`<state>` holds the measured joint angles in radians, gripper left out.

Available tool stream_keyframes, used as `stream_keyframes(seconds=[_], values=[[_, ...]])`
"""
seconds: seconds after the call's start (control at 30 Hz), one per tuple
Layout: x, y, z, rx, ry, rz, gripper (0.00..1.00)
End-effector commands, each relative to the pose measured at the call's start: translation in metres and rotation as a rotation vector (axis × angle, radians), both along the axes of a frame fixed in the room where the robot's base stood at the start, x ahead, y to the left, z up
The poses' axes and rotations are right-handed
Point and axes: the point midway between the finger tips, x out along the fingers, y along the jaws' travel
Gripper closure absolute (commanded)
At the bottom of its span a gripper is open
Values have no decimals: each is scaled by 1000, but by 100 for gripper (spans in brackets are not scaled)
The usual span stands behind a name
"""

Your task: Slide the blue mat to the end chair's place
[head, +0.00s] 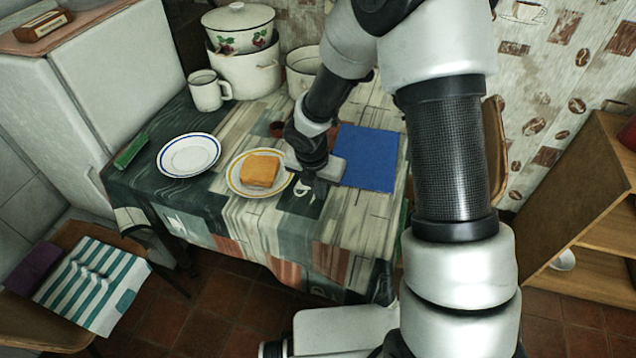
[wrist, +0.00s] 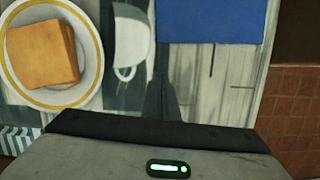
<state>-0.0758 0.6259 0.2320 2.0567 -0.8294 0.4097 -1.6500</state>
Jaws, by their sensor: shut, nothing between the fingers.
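The blue mat (head: 368,160) lies flat on the patterned tablecloth at the table's right part, and nothing stands on it. In the wrist view the mat (wrist: 210,20) shows at the top right. My gripper (head: 316,186) is shut and empty, pointing down beside the mat's left edge, between the mat and the plate with bread. In the wrist view the shut fingers (wrist: 162,92) are just off the mat's near left corner; whether they touch the cloth I cannot tell. A wooden chair (head: 494,140) stands at the table's right end, mostly hidden behind my arm.
A yellow-rimmed plate (head: 236,187) with bread (head: 260,171) is close left of my gripper. A blue-rimmed plate (head: 188,155), a mug (head: 207,92) and enamel pots (head: 245,68) stand farther left and back.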

Motion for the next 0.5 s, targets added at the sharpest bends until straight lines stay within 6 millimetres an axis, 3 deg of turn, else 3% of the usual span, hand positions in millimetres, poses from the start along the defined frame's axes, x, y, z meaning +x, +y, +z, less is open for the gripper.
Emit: stream_keyframes(seconds=[0.03, 0.2, 0.5], values=[[2, -1, -14, -1, 1, 1, 100], [26, -14, -8, 1, -3, -4, 100], [38, -20, -8, 0, 0, 0, 100]])
